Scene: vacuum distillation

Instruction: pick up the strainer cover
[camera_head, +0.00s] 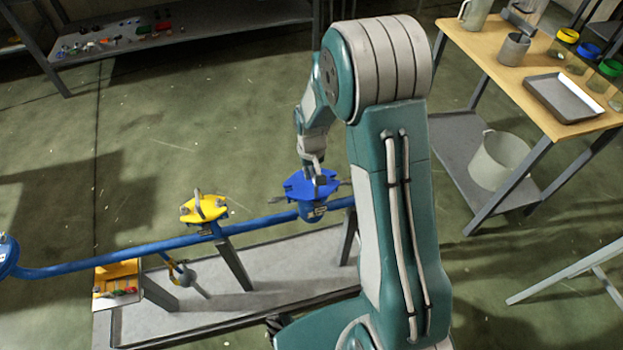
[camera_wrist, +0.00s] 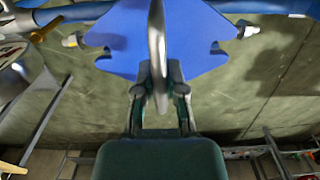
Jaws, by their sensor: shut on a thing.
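The strainer cover (camera_head: 300,187) is a blue plate with notched edges and a metal handle standing up from its middle. It sits at the top of the blue strainer body (camera_head: 313,212) on the blue pipe; I cannot tell whether there is a gap between them. My gripper (camera_head: 315,178) comes down over the cover from above. In the wrist view, the cover (camera_wrist: 115,38) fills the upper middle, and my gripper (camera_wrist: 161,88) has its two fingers shut on the handle (camera_wrist: 157,45), one on each side. Part of the cover's far side is hidden by the handle.
A yellow cover (camera_head: 204,208) with a handle sits further left on the blue pipe (camera_head: 140,258). A grey bench (camera_head: 235,285) lies beneath. A wooden-topped table (camera_head: 490,50) with beakers, jars and a tray stands at right. The floor behind the pipe is clear.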

